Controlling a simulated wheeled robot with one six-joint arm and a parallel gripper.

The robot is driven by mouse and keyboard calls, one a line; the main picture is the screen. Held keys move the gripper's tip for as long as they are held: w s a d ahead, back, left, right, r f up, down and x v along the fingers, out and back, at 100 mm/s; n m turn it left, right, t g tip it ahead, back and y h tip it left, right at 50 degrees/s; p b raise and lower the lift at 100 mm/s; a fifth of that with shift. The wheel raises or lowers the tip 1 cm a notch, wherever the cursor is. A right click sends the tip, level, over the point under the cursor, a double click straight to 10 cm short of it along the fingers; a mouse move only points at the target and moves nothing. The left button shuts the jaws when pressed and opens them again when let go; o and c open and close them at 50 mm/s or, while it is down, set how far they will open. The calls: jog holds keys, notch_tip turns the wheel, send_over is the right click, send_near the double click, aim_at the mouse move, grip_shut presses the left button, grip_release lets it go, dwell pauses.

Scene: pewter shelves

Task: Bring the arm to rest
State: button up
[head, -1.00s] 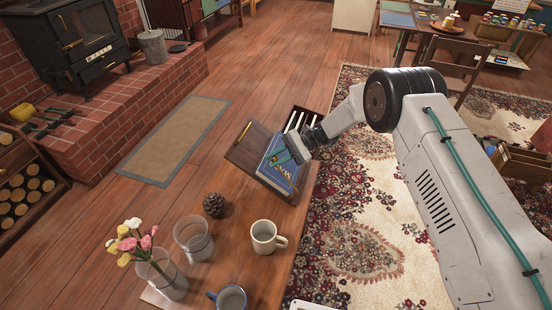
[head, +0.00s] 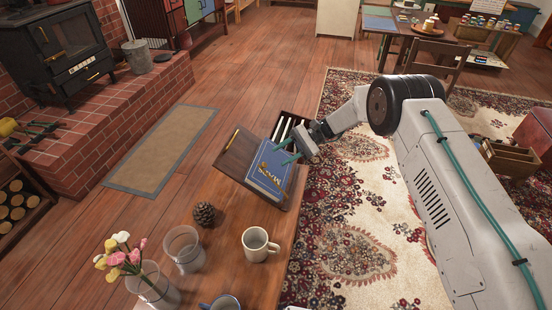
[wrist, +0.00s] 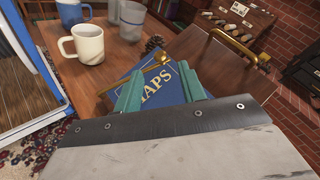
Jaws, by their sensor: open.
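My gripper (head: 286,154) is at the end of my arm, above the far end of the wooden table. It is open, and I see nothing held between its teal fingers. In the wrist view the fingers (wrist: 160,92) show in front of a blue book (wrist: 174,84) lettered "MAPS". In the head view the book (head: 270,168) lies on a tilted wooden stand (head: 232,160). Whether the fingertips touch the book I cannot tell.
A pine cone (head: 205,214), a cream mug (head: 258,244), a clear glass (head: 183,247), a blue mug (head: 224,302) and a flower vase (head: 152,287) stand on the table (head: 225,268). A dark box with pale dividers (head: 290,127) is beyond the book. Open floor lies left.

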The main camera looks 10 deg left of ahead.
jog(key=shift+w, duration=0.1)
dwell(0.4)
jog(key=shift+h, duration=0.9)
jog(key=s+d+f, duration=0.1)
jog(key=s, duration=0.1)
jog(key=s+d+f, duration=0.1)
jog(key=f, duration=0.1)
jog(key=shift+s+d+f, duration=0.25)
jog(key=shift+s+d, duration=0.1)
jog(key=s+d+r+n+t+h, duration=0.1)
jog(key=s+d+r+h, duration=0.1)
jog(key=s+d+r, duration=0.45)
jog(key=s+d+r+n+t+h, duration=0.2)
jog(key=s+d+r+h, duration=0.15)
jog(key=d+r, duration=0.6)
jog(key=s+d+r+n+t+h, duration=0.1)
jog(key=s+d+r+h, duration=0.1)
jog(key=s+d+r, duration=0.6)
jog(key=s+d+r+t+h, duration=0.1)
jog(key=s+d+r+t, duration=0.3)
jog(key=s, duration=0.4)
jog(key=s+d+r+t+h, duration=0.1)
jog(key=s+d+r+t, duration=0.2)
jog(key=s+d+r, duration=0.4)
jog(key=shift+s+r+t, duration=0.4)
jog(key=shift+s+r, duration=0.15)
jog(key=shift+s, duration=0.7)
